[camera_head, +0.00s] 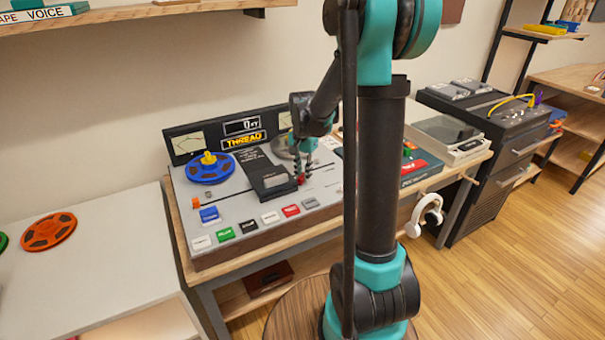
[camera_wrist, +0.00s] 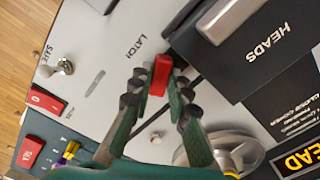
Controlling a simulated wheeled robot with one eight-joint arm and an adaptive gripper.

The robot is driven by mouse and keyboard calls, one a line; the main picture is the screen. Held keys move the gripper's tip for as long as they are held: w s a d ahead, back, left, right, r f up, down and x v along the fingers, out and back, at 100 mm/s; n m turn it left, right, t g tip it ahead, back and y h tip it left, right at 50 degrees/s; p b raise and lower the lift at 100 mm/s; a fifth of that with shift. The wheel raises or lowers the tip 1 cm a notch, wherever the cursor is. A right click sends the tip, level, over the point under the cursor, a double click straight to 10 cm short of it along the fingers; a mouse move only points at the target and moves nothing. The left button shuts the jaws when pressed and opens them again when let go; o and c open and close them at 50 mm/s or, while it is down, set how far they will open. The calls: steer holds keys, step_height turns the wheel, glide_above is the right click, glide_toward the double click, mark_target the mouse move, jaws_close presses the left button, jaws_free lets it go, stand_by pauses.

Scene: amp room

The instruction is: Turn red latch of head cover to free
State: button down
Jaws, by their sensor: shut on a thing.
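The red latch (camera_wrist: 159,75) stands between my gripper's fingertips (camera_wrist: 158,90) in the wrist view, beside the printed word LATCH. My gripper is shut on it, one finger on each side. The black head cover (camera_wrist: 245,45), marked HEADS, lies right next to the latch and has a grey raised bar. In the head view the head cover (camera_head: 268,178) sits in the middle of the tape machine's deck, and my gripper (camera_head: 301,176) reaches down at its right side. The red latch (camera_head: 300,181) is only a small spot there. Whether it is turned is hard to tell.
The tape machine (camera_head: 222,236) has a blue reel (camera_head: 210,168) at left and a row of coloured buttons along its front. A metal knob (camera_wrist: 62,67) stands near the word SAFE. White headphones (camera_head: 424,214) hang at the table's right end.

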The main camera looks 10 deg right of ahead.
steer(key=n, duration=0.6)
steer(key=shift+s+d+n, duration=0.1)
steer(key=shift+d+n, duration=0.2)
steer(key=n, duration=0.5)
steer(key=shift+d, duration=0.25)
steer(key=shift+n, duration=0.4)
steer(key=c, duration=1.4)
jaws_free()
steer(key=shift+c, duration=0.2)
steer(key=shift+r, duration=0.1)
step_height(320, 180, up, 12)
steer(key=s+d+f+m+t, duration=0.1)
steer(key=s+f+m+t, duration=0.1)
steer(key=s+f, duration=0.5)
steer(key=s+d+f+m+t, duration=0.1)
steer(key=s+f, duration=0.6)
steer(key=s, duration=0.7)
steer(key=shift+s+d+f+m+t, duration=0.15)
steer(key=shift+d+f+m+t, duration=0.2)
steer(key=shift+t, duration=0.25)
